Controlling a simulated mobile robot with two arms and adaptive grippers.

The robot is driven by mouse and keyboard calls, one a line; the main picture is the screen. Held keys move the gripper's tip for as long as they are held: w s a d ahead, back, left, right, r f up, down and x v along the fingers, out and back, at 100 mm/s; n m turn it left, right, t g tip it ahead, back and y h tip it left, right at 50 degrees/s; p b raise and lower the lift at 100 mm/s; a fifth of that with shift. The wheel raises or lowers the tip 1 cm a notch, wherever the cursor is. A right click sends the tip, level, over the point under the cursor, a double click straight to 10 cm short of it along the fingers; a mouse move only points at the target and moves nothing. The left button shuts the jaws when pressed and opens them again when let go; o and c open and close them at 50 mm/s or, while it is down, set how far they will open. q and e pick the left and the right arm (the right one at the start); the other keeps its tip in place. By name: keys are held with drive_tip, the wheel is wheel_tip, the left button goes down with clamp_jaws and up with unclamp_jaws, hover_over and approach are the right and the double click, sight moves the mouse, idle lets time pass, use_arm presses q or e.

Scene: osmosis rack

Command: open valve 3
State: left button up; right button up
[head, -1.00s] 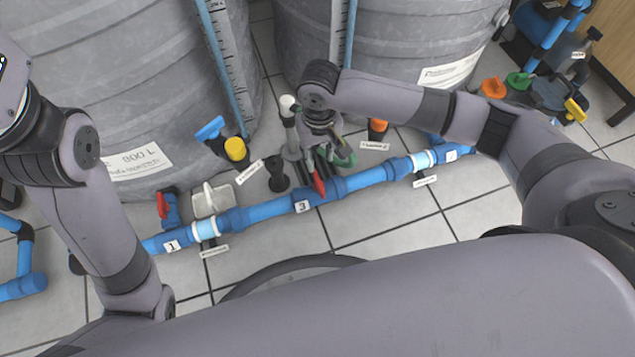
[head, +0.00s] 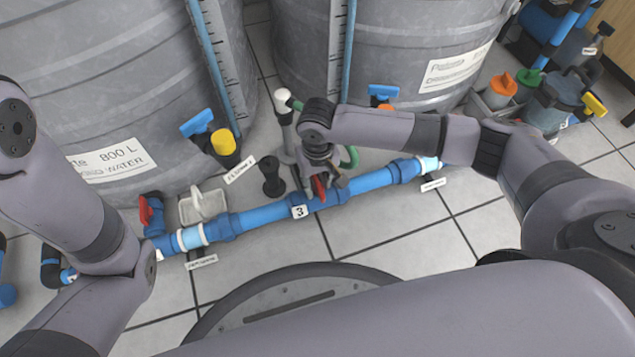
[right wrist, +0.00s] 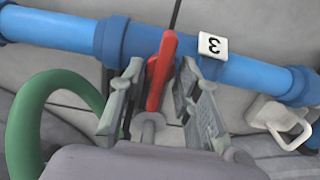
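Valve 3 has a red lever handle (head: 319,188) on the blue pipe beside the white label "3" (head: 299,211). In the right wrist view the red handle (right wrist: 160,72) stands upright between the two grey fingers, by the label (right wrist: 212,46). My right gripper (right wrist: 160,84) is open around the handle, with a visible gap on each side. In the head view my right gripper (head: 312,174) is over the valve, and my wrist partly hides the valve body. My left arm shows at the left, but its gripper is out of view.
The blue pipe (head: 262,215) runs along the tiled floor in front of two large grey tanks (head: 110,80). Another red handle (head: 145,210) is at the left. A black stub (head: 270,172) and a green hose (right wrist: 38,120) are close to the gripper. Floor in front is clear.

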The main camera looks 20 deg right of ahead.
drive_tip(key=shift+c, duration=0.3)
clamp_jaws()
